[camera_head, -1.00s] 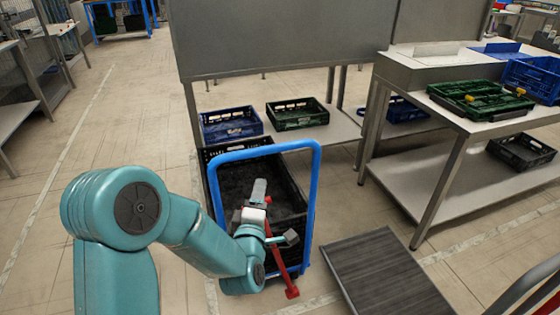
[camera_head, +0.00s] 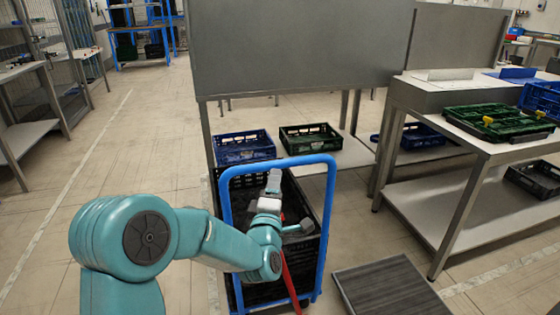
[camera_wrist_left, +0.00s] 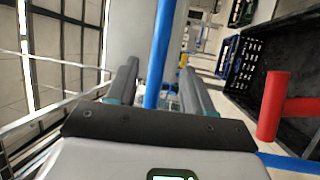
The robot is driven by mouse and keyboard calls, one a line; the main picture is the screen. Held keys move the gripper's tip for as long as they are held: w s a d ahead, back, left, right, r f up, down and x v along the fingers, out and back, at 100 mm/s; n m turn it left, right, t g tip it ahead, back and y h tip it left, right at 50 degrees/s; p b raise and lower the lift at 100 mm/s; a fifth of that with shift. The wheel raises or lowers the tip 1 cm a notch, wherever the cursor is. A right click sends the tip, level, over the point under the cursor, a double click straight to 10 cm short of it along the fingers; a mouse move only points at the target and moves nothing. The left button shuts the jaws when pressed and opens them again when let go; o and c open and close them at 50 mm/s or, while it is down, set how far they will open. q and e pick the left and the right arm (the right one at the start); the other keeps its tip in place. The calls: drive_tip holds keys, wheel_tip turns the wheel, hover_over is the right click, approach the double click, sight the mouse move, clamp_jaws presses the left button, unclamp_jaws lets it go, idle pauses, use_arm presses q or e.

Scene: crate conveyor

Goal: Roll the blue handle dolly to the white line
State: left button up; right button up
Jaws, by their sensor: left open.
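The dolly's blue handle (camera_head: 327,225) is an upright hoop in the head view. Behind it, the dolly carries a black crate (camera_head: 235,182). My left gripper (camera_head: 273,181) reaches in front of the crate, within the hoop's outline. In the left wrist view a blue bar (camera_wrist_left: 160,55) passes between the spread fingers of my left gripper (camera_wrist_left: 158,80); I cannot tell whether either finger touches it. A red part (camera_wrist_left: 273,105) shows right of the fingers. A white line (camera_head: 78,190) runs along the floor at the left. My right gripper is out of sight.
A dark ridged mat (camera_head: 390,288) lies right of the dolly. A grey workbench (camera_head: 440,95) holds a green crate (camera_head: 495,122). Blue (camera_head: 243,146) and green (camera_head: 310,138) crates sit on the low shelf behind the dolly. The floor at left is open.

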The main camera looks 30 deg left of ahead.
sight(280, 161)
use_arm(q)
drive_tip(key=x, duration=0.9)
drive_tip(key=shift+w+p, duration=0.3)
drive_tip(key=shift+p, duration=0.05)
drive_tip(key=shift+a+r, duration=0.1)
clamp_jaws()
